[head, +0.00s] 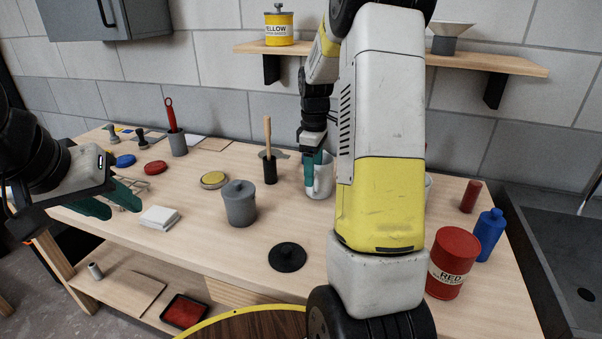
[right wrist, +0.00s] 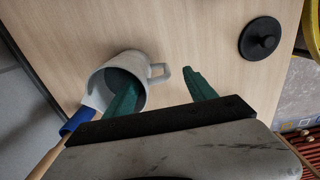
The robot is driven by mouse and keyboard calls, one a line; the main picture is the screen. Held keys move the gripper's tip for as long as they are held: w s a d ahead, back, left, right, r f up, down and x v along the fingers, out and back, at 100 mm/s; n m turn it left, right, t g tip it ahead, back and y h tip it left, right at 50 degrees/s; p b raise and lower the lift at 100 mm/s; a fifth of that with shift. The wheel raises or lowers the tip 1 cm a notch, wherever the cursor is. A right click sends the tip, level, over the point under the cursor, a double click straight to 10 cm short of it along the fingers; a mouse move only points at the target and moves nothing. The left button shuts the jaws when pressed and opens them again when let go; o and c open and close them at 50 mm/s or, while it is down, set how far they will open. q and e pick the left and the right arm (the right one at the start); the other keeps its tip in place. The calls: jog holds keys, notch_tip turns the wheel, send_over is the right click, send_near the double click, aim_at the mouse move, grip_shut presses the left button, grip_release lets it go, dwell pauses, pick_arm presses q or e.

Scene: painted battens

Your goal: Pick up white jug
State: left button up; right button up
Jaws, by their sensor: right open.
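The white jug (head: 325,178) stands on the wooden table in the head view, partly hidden by my right gripper and arm. It also shows in the right wrist view (right wrist: 93,83), its mouth towards the camera and its handle on the right. My right gripper (right wrist: 159,76) is open at the jug. One finger overlaps the jug's mouth, and the other is beyond the handle, so the handle lies between them. In the head view my right gripper (head: 313,172) comes down from above. My left gripper (head: 124,203) is open and empty, over the table's left part.
A grey lidded pot (head: 239,205), a black lid (head: 287,257) and a dark holder with a wooden handle (head: 270,168) stand left of the jug. A red can (head: 452,265) and blue bottle (head: 489,235) are at the right. A shelf (head: 480,60) hangs behind.

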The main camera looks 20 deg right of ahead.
aim_at(317, 179)
jog(key=f, duration=0.6)
jog(key=shift+d+f, duration=0.15)
jog(key=shift+d, duration=0.05)
jog(key=shift+c, duration=0.4)
jog(key=shift+w, duration=0.1)
grip_shut()
